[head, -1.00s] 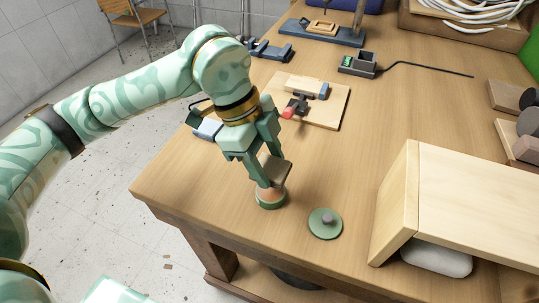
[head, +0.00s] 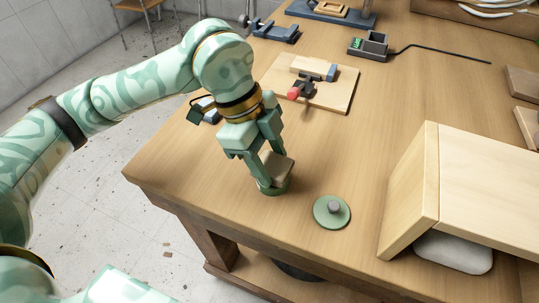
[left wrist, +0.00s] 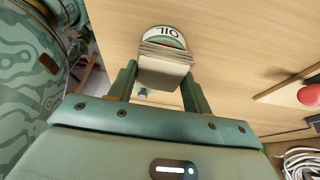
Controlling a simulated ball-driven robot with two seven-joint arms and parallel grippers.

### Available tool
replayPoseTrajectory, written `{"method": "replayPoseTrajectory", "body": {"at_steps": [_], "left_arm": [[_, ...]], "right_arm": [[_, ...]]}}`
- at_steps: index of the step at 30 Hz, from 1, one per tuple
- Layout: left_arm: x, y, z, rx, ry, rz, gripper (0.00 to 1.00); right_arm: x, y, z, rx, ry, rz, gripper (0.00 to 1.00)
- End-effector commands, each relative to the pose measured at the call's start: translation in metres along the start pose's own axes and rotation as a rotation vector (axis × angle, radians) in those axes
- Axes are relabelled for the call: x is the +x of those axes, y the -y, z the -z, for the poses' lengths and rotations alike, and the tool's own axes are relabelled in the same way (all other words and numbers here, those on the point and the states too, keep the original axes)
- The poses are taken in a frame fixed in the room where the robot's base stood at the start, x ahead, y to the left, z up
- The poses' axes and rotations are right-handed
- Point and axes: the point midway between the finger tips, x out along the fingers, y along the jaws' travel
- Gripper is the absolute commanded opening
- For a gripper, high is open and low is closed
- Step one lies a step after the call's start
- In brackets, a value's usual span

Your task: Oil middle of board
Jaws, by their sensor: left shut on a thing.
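My left gripper (head: 272,160) points down near the table's left front edge, shut on a folded tan cloth pad (head: 278,168). The pad also shows between the fingers in the left wrist view (left wrist: 164,68). A low round green oil tin (head: 273,190) stands directly under the pad, mostly hidden by it. Its "OIL" label shows in the wrist view (left wrist: 163,36). The pad's lower end is at the tin's mouth; how deep it sits is hidden. A pale wooden board (head: 340,98) lies behind, bearing a block and a dark tool with a red end. My right gripper is not in view.
A green lid with a grey knob (head: 332,210) lies right of the tin. A large pale wooden box-like piece (head: 480,185) stands at the right, a whitish rounded thing (head: 453,252) under it. A grey device with a black cable (head: 368,46) is farther back. The table between is clear.

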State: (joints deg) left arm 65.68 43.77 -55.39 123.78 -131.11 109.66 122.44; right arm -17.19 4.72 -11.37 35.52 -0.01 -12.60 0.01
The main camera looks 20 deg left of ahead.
Motion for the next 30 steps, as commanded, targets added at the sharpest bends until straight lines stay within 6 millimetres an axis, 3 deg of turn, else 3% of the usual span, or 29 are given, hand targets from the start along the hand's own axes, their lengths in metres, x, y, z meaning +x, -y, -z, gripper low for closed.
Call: {"method": "replayPoseTrajectory", "body": {"at_steps": [30], "left_arm": [[0.0087,0.0000,-0.0036,0.000,0.000,-0.001,0.31]], "right_arm": [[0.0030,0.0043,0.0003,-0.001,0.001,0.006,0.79]]}}
